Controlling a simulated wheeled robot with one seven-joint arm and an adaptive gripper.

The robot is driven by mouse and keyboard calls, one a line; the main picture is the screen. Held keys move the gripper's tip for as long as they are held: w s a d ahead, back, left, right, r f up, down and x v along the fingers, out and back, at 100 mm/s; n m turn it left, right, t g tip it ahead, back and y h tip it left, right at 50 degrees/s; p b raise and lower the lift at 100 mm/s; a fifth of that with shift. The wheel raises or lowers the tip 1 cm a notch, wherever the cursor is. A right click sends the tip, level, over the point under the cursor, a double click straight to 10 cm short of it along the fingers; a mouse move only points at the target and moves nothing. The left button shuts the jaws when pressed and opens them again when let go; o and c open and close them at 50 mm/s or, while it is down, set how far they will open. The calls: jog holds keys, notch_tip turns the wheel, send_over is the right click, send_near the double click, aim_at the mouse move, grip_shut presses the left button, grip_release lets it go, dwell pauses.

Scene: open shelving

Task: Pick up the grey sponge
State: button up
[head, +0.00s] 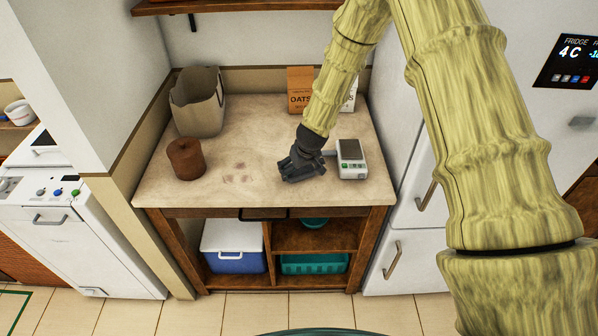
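I cannot make out a grey sponge anywhere in the head view. My gripper (297,178), dark grey, is low over the worktop (240,150), just left of a small scale-like device. It points down and to the left. Its fingers look bunched together and small, so I cannot tell whether they are open or shut, or whether they hold anything. The gripper and arm cover part of the worktop, and what lies under or behind them is hidden.
The scale-like device (351,158) is close to the gripper's right. A brown lidded pot (186,160) and paper bag (198,103) stand left. An oats box (299,92) stands behind. Below are a blue cooler (234,262) and teal basket (314,264).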

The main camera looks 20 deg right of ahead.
aim_at(300, 171)
jog(key=c, duration=0.4)
jog(key=shift+o, duration=0.2)
jog(key=shift+r, duration=0.15)
jog(key=shift+r+b, duration=0.85)
jog(key=shift+r, duration=0.45)
jog(key=shift+s+r, duration=0.25)
jog(key=s+a+r+b, duration=0.1)
jog(key=s+a+b, duration=0.1)
jog(key=s, duration=0.5)
jog(key=s+a+b, duration=0.1)
jog(key=s+b, duration=0.2)
jog(key=s, duration=0.5)
jog(key=shift+a+r, duration=0.35)
jog(key=shift+c, duration=0.4)
